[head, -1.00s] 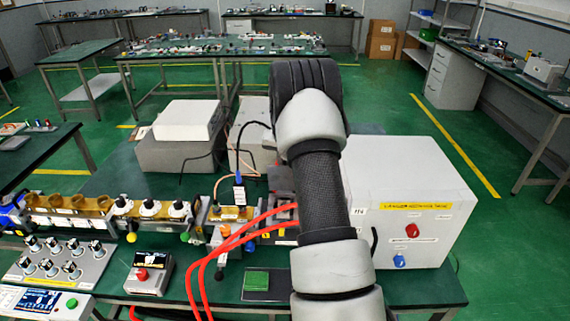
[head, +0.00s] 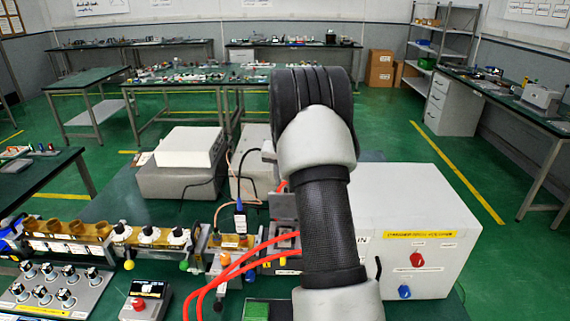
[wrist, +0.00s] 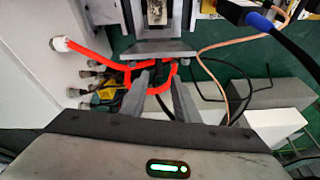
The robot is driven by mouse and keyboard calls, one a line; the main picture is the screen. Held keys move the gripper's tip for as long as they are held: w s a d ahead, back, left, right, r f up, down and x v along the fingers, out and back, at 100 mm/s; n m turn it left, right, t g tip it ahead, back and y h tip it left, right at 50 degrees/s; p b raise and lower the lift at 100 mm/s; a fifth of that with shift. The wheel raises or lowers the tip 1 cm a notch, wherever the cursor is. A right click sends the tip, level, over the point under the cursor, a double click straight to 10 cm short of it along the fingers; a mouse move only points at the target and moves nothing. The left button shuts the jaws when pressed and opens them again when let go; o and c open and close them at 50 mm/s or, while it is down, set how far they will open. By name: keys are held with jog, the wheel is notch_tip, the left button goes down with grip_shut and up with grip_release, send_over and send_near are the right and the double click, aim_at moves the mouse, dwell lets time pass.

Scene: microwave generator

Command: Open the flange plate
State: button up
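A grey plate (wrist: 152,50), which looks like the flange plate, stands across the end of a metal channel (wrist: 157,14) in the wrist view. A grey plate also shows beside my arm in the head view (head: 283,206), partly covered by it. My gripper (wrist: 161,76) has its two fingers apart, with the tips just short of the plate's near edge. Red tubing passes around the fingertips. I cannot tell whether the fingers touch the plate. In the head view my arm hides the gripper.
A large white cabinet (head: 415,215) with red and blue knobs stands right of my arm. Red hoses (head: 235,266) cross in front. A copper tube (wrist: 236,50) and black cables lie right of the gripper. Brass sections (head: 75,228) line the left.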

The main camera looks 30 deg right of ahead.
jog(key=v, duration=1)
jog(key=shift+r+b, duration=0.3)
jog(key=shift+b, duration=0.05)
jog(key=shift+s+a, duration=0.1)
